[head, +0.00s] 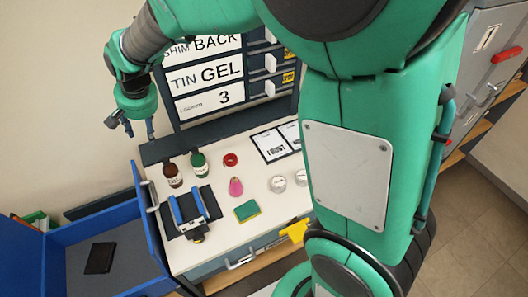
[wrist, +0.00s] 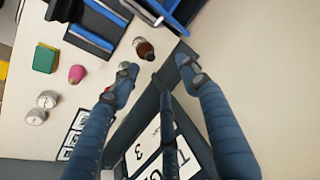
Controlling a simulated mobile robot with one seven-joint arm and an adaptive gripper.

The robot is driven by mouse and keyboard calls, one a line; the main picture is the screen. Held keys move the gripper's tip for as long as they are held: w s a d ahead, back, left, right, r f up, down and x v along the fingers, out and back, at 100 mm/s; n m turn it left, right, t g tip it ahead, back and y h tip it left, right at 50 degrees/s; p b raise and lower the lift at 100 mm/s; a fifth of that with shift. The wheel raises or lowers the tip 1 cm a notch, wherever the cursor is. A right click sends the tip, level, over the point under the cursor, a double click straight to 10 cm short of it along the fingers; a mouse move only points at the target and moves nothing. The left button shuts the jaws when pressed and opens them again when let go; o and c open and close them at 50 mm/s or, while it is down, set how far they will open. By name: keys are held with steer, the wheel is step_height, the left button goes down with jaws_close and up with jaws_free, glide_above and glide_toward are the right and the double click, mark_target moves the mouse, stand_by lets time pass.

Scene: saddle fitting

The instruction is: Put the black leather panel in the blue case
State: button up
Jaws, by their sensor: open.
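A small flat black piece that looks like the leather panel (head: 100,257) lies on the floor of the open blue case (head: 66,232), at the lower left in the head view. A corner of blue wall, apparently the case, shows at the top of the wrist view (wrist: 186,10). My gripper (head: 139,129) is open and empty above the back left of the worktop, in front of the labelled drawers and away from the black piece.
On the white worktop (head: 270,210) stand brown (head: 172,174) and green (head: 198,163) bottles, a blue-armed clamp device (head: 190,215) on a dark mat, a pink item (head: 236,187), a green-yellow sponge (head: 247,210) and round tins (head: 278,183). A labelled drawer rack (head: 208,75) rises behind.

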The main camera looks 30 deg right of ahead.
steer(key=s+d+r+n+t, duration=0.1)
steer(key=s+d+r, duration=0.4)
steer(key=s+d, duration=0.3)
steer(key=s+d+r, duration=0.6)
steer(key=s+d, duration=0.1)
steer(key=d, duration=0.1)
steer(key=s+d+h, duration=0.1)
steer(key=s+d, duration=0.4)
steer(key=s, duration=0.4)
steer(key=s+d+n+t+h, duration=0.1)
steer(key=s+d, duration=0.4)
steer(key=s, duration=0.4)
steer(key=shift+s+f, duration=0.15)
steer(key=shift+f, duration=0.15)
steer(key=shift+d, duration=0.1)
steer(key=shift+f+b, duration=0.3)
